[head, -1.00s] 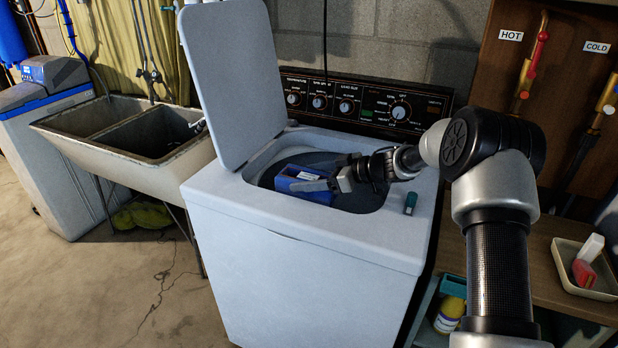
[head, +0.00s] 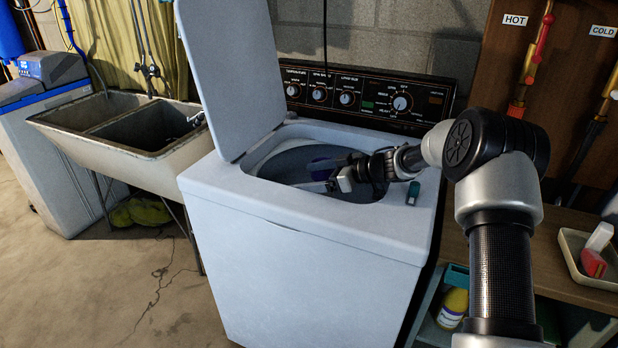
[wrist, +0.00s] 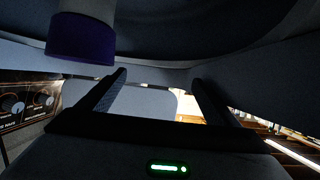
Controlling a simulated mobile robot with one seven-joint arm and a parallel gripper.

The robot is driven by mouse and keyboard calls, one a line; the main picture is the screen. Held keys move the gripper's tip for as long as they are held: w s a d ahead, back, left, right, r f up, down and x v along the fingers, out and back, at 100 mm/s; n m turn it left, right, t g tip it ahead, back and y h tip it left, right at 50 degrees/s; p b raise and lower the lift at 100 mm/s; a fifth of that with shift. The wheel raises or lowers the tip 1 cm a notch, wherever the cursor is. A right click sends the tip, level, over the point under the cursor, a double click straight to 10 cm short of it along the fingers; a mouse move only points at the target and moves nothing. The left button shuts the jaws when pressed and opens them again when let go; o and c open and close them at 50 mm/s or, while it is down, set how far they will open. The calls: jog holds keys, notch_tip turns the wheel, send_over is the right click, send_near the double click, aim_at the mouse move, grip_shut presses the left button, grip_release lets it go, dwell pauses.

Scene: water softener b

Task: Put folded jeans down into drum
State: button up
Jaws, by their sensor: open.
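The white top-loading washer (head: 300,265) stands with its lid (head: 228,75) raised. Its round drum opening (head: 285,160) shows a grey interior. My gripper (head: 322,173) is over the opening, pointing left, with its fingers apart and nothing between them. In the wrist view the open fingers (wrist: 158,78) also hold nothing. A purple-blue cap on a pale post (wrist: 82,38) stands beside the fingers there, and a bit of purple-blue (head: 322,164) shows in the drum in the head view. The folded jeans are not visible in either current view; the front rim hides the drum's lower part.
The control panel (head: 370,98) is behind the opening. A small dark green object (head: 413,192) lies on the washer top near my arm. A double sink (head: 130,125) is at left. A bench with a tray (head: 590,262) is at right.

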jog(key=shift+s+f, duration=0.1)
jog(key=shift+s, duration=0.05)
jog(key=w+d+r+m+t+h+p, duration=0.1)
jog(key=w+d+r+m+t+h, duration=0.2)
jog(key=r, duration=0.9)
jog(key=d+r+t+h+p, duration=0.1)
jog(key=d+r+t+p, duration=0.2)
jog(key=r, duration=0.9)
jog(key=s+d+r+m+t+h+b, duration=0.1)
jog(key=s+d+r+m+t+h, duration=0.35)
jog(key=d+r, duration=0.3)
jog(key=s+d+f+m+g+h, duration=0.25)
jog(key=s+d, duration=0.25)
jog(key=s, duration=0.6)
jog(key=s+d+f+m+g+h, duration=0.1)
jog(key=s+d+m+g+h, duration=0.2)
jog(key=s+d, duration=0.5)
jog(key=s+a+f+m+g+y, duration=0.1)
jog(key=s+a+f+g, duration=0.3)
jog(key=s, duration=0.7)
jog(key=s+a+f, duration=0.3)
jog(key=s+f, duration=0.3)
jog(key=s, duration=0.5)
notch_tip(320, 180, up, 16)
jog(key=p, duration=1.6)
jog(key=shift+w+d, duration=0.2)
